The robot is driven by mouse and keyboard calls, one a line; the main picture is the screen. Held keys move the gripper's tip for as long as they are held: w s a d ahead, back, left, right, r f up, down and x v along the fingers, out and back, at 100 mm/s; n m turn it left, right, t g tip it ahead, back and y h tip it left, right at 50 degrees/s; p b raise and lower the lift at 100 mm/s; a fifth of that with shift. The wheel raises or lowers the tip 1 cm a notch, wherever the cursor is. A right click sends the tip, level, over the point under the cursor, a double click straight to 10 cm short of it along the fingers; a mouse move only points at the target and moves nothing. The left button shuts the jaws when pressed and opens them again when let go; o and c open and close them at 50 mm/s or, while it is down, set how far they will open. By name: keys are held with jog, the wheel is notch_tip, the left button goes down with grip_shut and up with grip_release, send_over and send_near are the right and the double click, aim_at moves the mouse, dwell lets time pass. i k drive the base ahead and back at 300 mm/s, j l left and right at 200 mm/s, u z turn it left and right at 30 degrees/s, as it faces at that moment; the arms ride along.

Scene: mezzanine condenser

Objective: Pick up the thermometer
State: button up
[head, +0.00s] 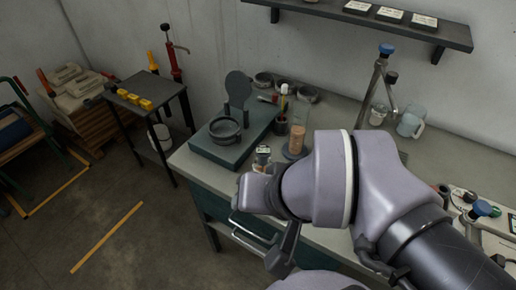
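I cannot pick out the thermometer for certain. A small upright item with a pale face and dark body (262,155) stands on the workbench (340,111), just behind the end of my arm; it is too small to identify. My gripper (256,188) is over the bench's front edge, largely hidden by my own wrist. Its fingertips do not show clearly, so I cannot tell whether it is open or holds anything.
A teal base with a grey ring-shaped dish (225,129) is at the bench's left end. A clamp stand (372,88) and pale blue jug (409,124) are further right.

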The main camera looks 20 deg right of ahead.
aim_at(262, 153)
jog(key=i+z, duration=0.1)
jog(key=z, duration=0.3)
jog(key=j+z, duration=0.15)
jog(key=z, duration=0.25)
jog(key=i+j+z, duration=0.1)
jog(key=z, duration=0.3)
jog(key=j+z, duration=0.1)
jog(key=z, duration=0.3)
